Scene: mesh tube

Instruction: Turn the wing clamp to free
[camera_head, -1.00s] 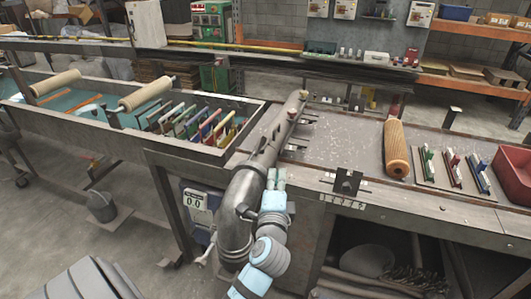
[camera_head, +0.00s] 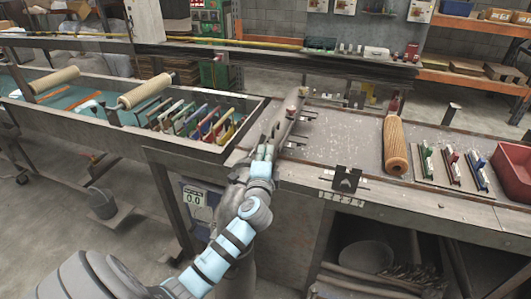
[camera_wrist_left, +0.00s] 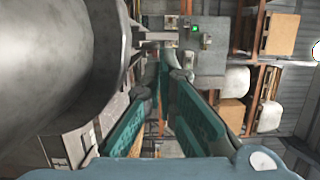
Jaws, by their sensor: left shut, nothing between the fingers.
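A dark block with a small wing-shaped part (camera_head: 347,180), which looks like the wing clamp, stands on the front edge of the bench beside a short scale. Its exact setting is too small to tell. My left gripper (camera_head: 268,142) is shut and empty, left of the block and clearly apart from it. It is over the grey pipe (camera_head: 284,115), or close beside it. In the left wrist view the gripper's two teal fingers (camera_wrist_left: 164,58) converge at their tips with nothing between them. A large grey cylinder (camera_wrist_left: 60,60) fills the left there. My right gripper is out of view.
An orange-brown roll (camera_head: 396,148) lies on the bench (camera_head: 335,135), with a rack of coloured-handled tools (camera_head: 455,170) and a red bin (camera_head: 513,165) to its right. A trough (camera_head: 170,148) with several coloured cards is on the left. A display (camera_head: 195,198) reads 0.0.

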